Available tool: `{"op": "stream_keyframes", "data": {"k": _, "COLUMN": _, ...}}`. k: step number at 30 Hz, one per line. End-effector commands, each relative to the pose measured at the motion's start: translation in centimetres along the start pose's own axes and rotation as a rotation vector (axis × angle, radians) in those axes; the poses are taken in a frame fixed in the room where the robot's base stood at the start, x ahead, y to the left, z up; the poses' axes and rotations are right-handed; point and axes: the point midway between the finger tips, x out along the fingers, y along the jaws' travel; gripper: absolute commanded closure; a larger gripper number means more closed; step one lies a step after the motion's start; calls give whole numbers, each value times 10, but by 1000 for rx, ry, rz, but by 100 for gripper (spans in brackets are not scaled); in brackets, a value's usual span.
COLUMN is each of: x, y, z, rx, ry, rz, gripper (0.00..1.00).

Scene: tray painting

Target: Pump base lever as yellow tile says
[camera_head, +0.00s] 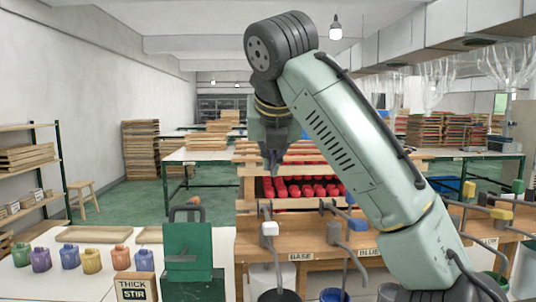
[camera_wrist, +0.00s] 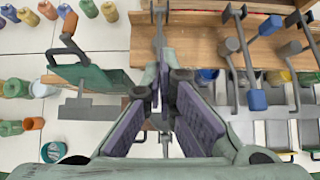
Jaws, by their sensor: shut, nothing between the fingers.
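The base lever shows in the head view as a grey arm with a white block (camera_head: 269,228) beside the BASE label (camera_head: 297,256) on the wooden bench front. My gripper (camera_head: 272,168) points down, above the lever's white block in the picture, and looks apart from it. In the wrist view my gripper's fingers (camera_wrist: 160,75) are together and empty. A grey lever post (camera_wrist: 158,38) shows just past the fingertips; its white block is not clear there. A cream sign (camera_head: 134,290) reads THICK STIR. I cannot make out a yellow tile.
The blue lever's block (camera_head: 358,224) is to the right, above the BLUE label (camera_head: 368,253); it shows in the wrist view (camera_wrist: 257,100). Yellow and green levers stand further right. A green hand press (camera_head: 188,245) and several coloured jars (camera_head: 91,260) are at left.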

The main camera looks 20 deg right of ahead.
Motion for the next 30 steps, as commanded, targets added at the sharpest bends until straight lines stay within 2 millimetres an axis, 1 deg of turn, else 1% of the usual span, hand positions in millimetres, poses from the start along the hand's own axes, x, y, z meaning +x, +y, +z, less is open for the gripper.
{"op": "stream_keyframes", "data": {"k": 5, "x": 14, "y": -1, "z": -13, "rx": -1, "ry": 2, "rz": -1, "gripper": 100}}
{"op": "stream_keyframes", "data": {"k": 12, "x": 40, "y": 0, "z": -37, "rx": 0, "ry": 1, "rz": 1, "gripper": 100}}
{"op": "stream_keyframes", "data": {"k": 15, "x": 47, "y": 0, "z": -43, "rx": 0, "ry": 1, "rz": 0, "gripper": 100}}
{"op": "stream_keyframes", "data": {"k": 19, "x": 50, "y": 0, "z": -46, "rx": 1, "ry": -1, "rz": 1, "gripper": 100}}
{"op": "stream_keyframes", "data": {"k": 30, "x": 52, "y": 1, "z": -48, "rx": 0, "ry": -1, "rz": 2, "gripper": 100}}
